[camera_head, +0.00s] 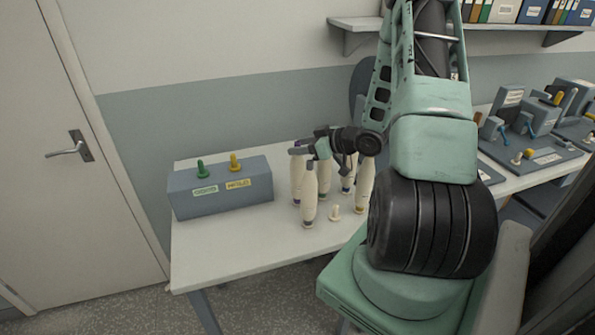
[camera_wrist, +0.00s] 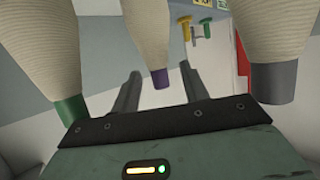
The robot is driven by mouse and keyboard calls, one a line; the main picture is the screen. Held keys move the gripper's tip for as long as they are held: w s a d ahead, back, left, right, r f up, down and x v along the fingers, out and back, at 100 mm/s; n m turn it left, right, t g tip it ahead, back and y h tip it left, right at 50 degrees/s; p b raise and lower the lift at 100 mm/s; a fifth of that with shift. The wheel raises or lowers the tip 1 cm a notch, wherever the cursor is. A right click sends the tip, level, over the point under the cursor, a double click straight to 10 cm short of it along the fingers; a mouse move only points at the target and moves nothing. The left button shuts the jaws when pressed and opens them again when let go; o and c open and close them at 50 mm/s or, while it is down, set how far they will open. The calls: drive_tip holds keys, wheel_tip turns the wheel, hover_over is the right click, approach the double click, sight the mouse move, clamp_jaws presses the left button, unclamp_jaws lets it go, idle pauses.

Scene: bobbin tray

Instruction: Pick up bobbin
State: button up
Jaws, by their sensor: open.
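Several cream bobbins stand upright close together on the table, among them a front one (camera_head: 309,196) and a right one (camera_head: 365,187). My gripper (camera_head: 322,148) is at the height of their tops, partly hidden by my wrist. In the wrist view my gripper (camera_wrist: 160,68) is open, with its two dark fingers apart. A purple-tipped bobbin (camera_wrist: 160,35) lines up with the gap between them; I cannot tell whether it is inside the gap. A green-tipped bobbin (camera_wrist: 42,55) is to the left and a grey-tipped bobbin (camera_wrist: 267,35) to the right.
A small cream peg (camera_head: 334,212) stands among the front bobbins. A grey box (camera_head: 205,205) with green and yellow knobs is left of them. The table's front left (camera_head: 225,250) is clear. Grey fixtures (camera_head: 535,150) fill the right side, below a wall shelf (camera_head: 350,22).

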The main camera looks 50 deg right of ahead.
clamp_jaws()
drive_tip(key=shift+r, duration=0.1)
